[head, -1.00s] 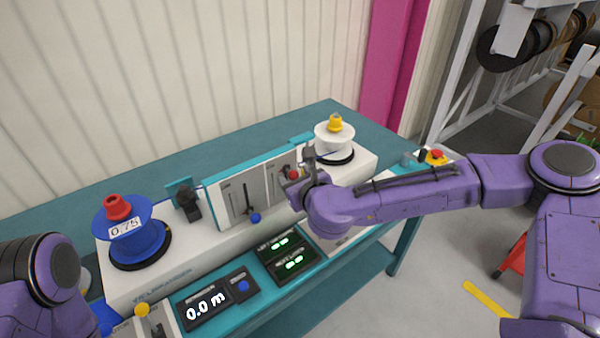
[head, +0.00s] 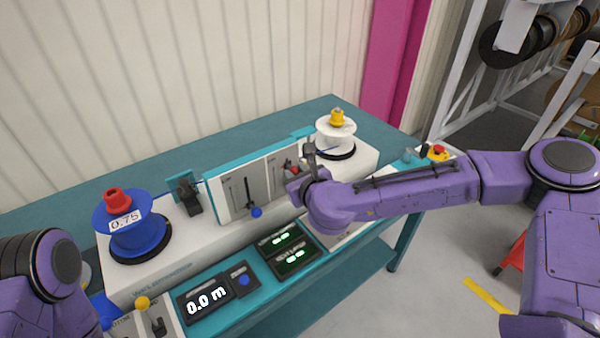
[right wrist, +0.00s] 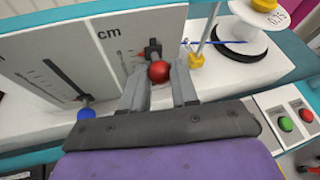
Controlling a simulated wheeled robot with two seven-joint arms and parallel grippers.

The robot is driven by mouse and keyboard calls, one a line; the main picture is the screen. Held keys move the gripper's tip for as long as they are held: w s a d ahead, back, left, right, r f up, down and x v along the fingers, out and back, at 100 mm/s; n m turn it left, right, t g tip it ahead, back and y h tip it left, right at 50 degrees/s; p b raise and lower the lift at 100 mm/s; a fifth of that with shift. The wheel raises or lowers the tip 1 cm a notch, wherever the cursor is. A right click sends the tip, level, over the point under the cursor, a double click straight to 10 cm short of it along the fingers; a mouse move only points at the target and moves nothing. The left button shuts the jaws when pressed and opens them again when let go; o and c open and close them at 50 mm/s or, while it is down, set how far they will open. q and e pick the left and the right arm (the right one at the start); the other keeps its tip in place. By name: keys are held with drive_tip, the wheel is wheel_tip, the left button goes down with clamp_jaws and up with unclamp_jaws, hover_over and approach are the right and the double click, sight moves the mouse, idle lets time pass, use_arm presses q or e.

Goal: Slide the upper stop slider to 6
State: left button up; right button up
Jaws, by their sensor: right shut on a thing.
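An upright panel with slots (head: 235,198) stands on the bench machine. It carries a slider with a red knob (head: 293,170) in its right part and a slider with a blue knob (head: 256,212) further left. The red knob (right wrist: 159,71) sits between the fingers of my right gripper (right wrist: 160,80), which is shut on it. In the head view my right gripper (head: 300,170) covers part of this slider. The panel's scale marks are too small to read; "cm" shows in the wrist view. Of my left arm only links show, at lower left.
A blue reel (head: 135,232) stands left of the panel and a white reel (head: 336,132) behind right. In the wrist view, a yellow piece with a blue cable (right wrist: 196,60) lies close right of my fingers. A display (head: 207,300) reads 0.0 m.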

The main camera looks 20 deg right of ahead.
drive_tip(key=shift+f+b, duration=0.4)
drive_tip(key=shift+f, duration=0.25)
drive_tip(key=o, duration=1.1)
drive_tip(key=shift+c, duration=0.2)
drive_tip(key=shift+s+r, duration=0.1)
drive_tip(key=shift+s, duration=0.05)
